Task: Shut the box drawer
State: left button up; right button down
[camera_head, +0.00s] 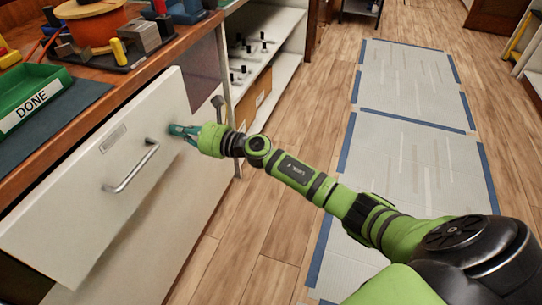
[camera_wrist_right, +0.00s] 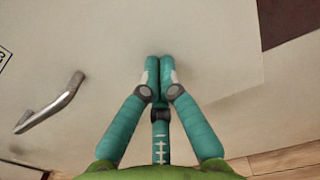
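The box drawer's white front (camera_head: 75,215) is below the worktop edge at the left of the head view and appears to stand out from the cabinet. It bears a metal bar handle (camera_head: 131,168) and a small label. The front (camera_wrist_right: 220,60) and handle (camera_wrist_right: 52,103) also show in the right wrist view. My right gripper (camera_head: 178,131) is at the right end of the front, to the right of the handle. Its teal fingers (camera_wrist_right: 158,62) are together with nothing between them. The tips are at or very near the front; contact is unclear. My left gripper is out of view.
The worktop (camera_head: 150,72) holds a green DONE bin (camera_head: 28,92), an orange spool (camera_head: 92,22) and small parts. Open shelves (camera_head: 262,55) with a cardboard box (camera_head: 252,103) stand beyond the drawer. The wooden floor (camera_head: 315,90) is clear, with taped grey mats (camera_head: 405,150) at the right.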

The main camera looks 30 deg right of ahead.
aim_at(167, 125)
jog(key=shift+b+x, duration=0.45)
jog(key=shift+x, duration=1.45)
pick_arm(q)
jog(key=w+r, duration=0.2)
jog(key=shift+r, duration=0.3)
pick_arm(e)
jog(key=shift+r, duration=0.2)
jog(key=shift+r, duration=0.1)
